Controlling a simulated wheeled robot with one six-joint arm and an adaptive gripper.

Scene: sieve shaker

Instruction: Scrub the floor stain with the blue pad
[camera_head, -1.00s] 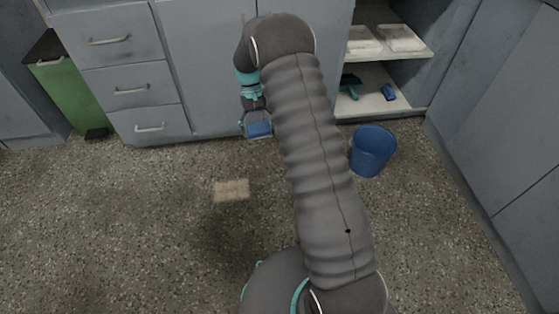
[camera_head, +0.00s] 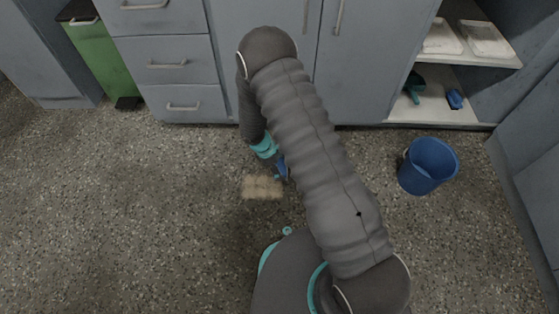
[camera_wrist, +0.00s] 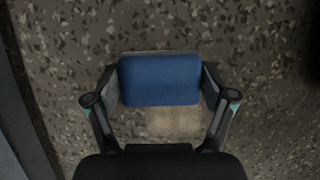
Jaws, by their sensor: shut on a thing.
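The floor stain is a pale tan patch (camera_head: 262,187) on the speckled floor in front of the cabinets. It also shows in the wrist view (camera_wrist: 173,122), partly covered by the pad. The blue pad (camera_wrist: 160,80) is a rounded block between the two fingers of my gripper (camera_wrist: 160,84), which is shut on it. In the head view the pad (camera_head: 282,168) shows only as a small blue piece beside my arm, at the upper right of the stain. Whether the pad touches the floor I cannot tell.
A blue bucket (camera_head: 427,166) stands on the floor at the right. An open shelf (camera_head: 440,108) behind it holds a teal item and a small blue item. Grey drawers (camera_head: 182,88) and a green bin (camera_head: 101,58) stand at the back left. Floor left of the stain is clear.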

